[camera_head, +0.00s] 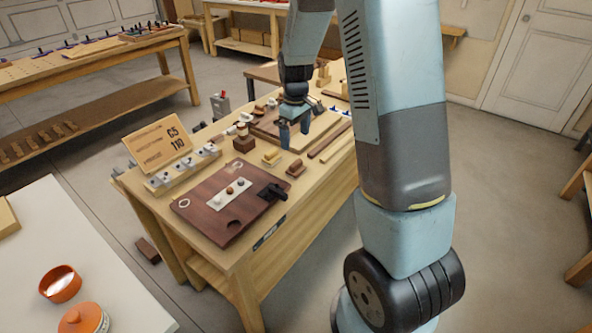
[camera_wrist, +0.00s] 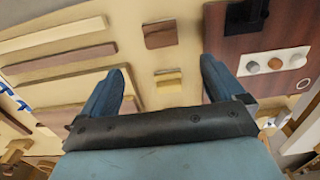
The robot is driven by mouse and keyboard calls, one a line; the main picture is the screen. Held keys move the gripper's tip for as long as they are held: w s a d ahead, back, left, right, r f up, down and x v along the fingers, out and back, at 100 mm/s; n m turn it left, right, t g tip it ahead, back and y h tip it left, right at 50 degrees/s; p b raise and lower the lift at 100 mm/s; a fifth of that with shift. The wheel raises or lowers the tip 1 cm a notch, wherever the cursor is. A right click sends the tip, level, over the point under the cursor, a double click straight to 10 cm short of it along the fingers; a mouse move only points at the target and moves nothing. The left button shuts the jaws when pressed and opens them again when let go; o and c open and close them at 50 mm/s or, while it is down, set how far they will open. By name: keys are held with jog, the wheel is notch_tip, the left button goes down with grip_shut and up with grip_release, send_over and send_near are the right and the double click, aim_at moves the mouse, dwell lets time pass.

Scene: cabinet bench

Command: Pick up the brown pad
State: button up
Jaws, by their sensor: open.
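A small brown block, which looks like the brown pad (camera_head: 295,168), lies on the bench top beside a tan pad (camera_head: 272,157). In the wrist view the brown pad (camera_wrist: 160,34) lies near the top middle, beyond the fingertips. The tan pad (camera_wrist: 168,80) shows between the fingers there. My gripper (camera_head: 294,131) is above the bench, behind the two pads in the head view. Its blue fingers (camera_wrist: 163,67) are spread apart with nothing held between them. I cannot tell its exact height above the bench.
A dark brown board (camera_head: 205,213) with a white plate and black handle lies at the near end of the bench. Wooden strips (camera_head: 330,140) lie to the right of the pads. A sign (camera_head: 158,143) and a rack of knobs (camera_head: 180,172) stand at the left edge.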

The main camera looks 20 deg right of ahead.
aim_at(296, 162)
notch_tip(296, 162, down, 6)
jog(key=shift+f, duration=0.25)
jog(key=shift+s+f, duration=0.2)
jog(key=shift+f, duration=2.35)
jog(key=c, duration=1.2)
jog(key=shift+c, duration=0.2)
